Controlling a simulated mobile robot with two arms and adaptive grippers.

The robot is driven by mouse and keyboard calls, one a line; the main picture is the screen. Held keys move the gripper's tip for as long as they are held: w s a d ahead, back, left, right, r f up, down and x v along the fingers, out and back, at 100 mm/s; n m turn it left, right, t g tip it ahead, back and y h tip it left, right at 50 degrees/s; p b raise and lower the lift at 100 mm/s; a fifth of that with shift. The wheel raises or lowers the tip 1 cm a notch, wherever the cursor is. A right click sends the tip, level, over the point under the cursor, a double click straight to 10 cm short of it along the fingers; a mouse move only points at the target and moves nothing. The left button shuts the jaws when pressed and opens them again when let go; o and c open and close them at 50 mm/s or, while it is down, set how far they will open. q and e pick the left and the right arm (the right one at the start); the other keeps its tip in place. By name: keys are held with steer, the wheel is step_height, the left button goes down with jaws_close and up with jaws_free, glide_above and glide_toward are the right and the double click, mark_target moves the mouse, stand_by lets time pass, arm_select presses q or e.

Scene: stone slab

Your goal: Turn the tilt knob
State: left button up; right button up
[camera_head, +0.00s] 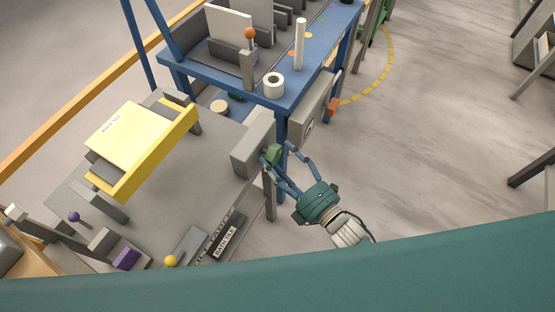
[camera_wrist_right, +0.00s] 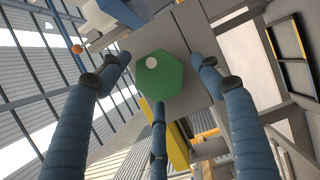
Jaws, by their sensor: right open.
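The tilt knob, by its look, is a green hexagonal knob (camera_head: 272,154) on the side of a grey box (camera_head: 252,147) at the edge of the grey slab table. In the right wrist view the knob (camera_wrist_right: 160,85) faces me, with a white dot near its upper middle. My right gripper (camera_head: 279,158) is open, its blue fingers spread around the knob. In the right wrist view the gripper (camera_wrist_right: 160,72) has one finger on each side and one below. I cannot tell whether any finger touches the knob. My left gripper is not in view.
A blue rack (camera_head: 285,100) with a white roll (camera_head: 274,86) is behind. Open floor (camera_head: 430,150) lies to the right.

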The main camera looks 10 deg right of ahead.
steer(key=shift+w+a, duration=0.25)
steer(key=shift+w, duration=0.1)
steer(key=shift+c, duration=0.5)
steer(key=c, duration=1)
steer(key=shift+r+m+h+p, duration=0.15)
steer(key=shift+m+h+p, duration=0.2)
steer(key=shift+p, duration=0.35)
steer(key=m+g+p, duration=0.1)
steer(key=m+p, duration=0.1)
steer(key=p, duration=0.1)
steer(key=shift+d+r+p, duration=0.1)
steer(key=shift+r+p, duration=0.05)
steer(key=shift+p, duration=0.15)
steer(key=shift+m+g+p, duration=0.5)
steer(key=shift+m+p, duration=0.45)
steer(key=shift+p, duration=0.1)
steer(key=shift+f+m+g+p, duration=0.25)
steer(key=shift+m+g+p, duration=0.05)
steer(key=shift+m+p, duration=0.35)
steer(key=shift+f, duration=0.1)
steer(key=shift+s, duration=0.1)
